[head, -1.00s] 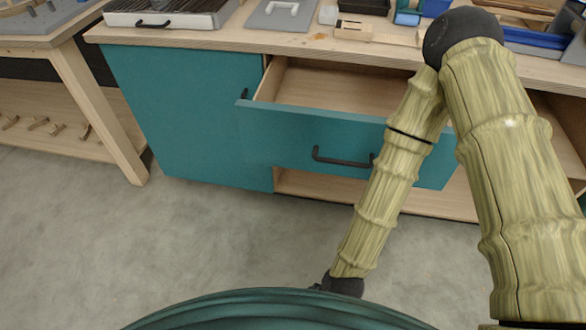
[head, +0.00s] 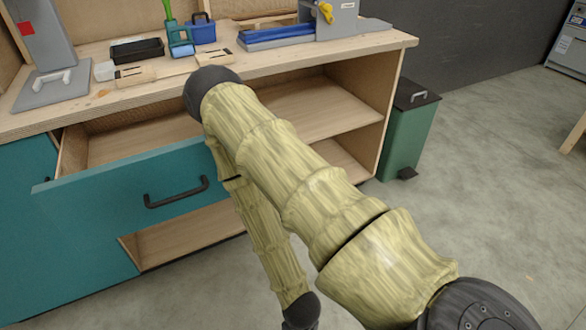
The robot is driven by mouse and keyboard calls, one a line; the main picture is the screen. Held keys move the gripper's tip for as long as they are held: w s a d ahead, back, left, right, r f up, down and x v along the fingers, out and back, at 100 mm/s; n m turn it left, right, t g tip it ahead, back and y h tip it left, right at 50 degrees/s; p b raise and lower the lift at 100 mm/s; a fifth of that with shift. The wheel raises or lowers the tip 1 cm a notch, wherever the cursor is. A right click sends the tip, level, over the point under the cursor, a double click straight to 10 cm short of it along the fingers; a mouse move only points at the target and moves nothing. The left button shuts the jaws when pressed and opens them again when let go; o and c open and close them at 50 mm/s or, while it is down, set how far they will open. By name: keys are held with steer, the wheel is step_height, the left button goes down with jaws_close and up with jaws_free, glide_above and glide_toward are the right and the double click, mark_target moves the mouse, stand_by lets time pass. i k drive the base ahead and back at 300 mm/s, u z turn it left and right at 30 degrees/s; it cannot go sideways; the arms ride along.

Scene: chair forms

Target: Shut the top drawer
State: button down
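The top drawer (head: 105,216) has a teal front with a black bar handle (head: 177,192). It stands pulled out of the wooden workbench, and its bare wood inside shows behind the front. My bamboo-patterned arm crosses the middle of the head view and hides the drawer's right end. The forearm runs down to a black joint at the bottom edge. My gripper is out of the picture below, so its fingers do not show.
An open shelf (head: 310,110) is right of the drawer. A green bin (head: 408,135) stands beside the bench's right end. The benchtop (head: 110,103) holds a black tray (head: 137,50), blue containers and a blue-and-grey tool. The grey floor (head: 480,210) at right is clear.

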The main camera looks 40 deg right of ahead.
mark_target(119, 174)
steer(key=k, duration=1.1)
steer(key=z, duration=0.9)
steer(key=i, duration=0.5)
steer(key=u, duration=0.05)
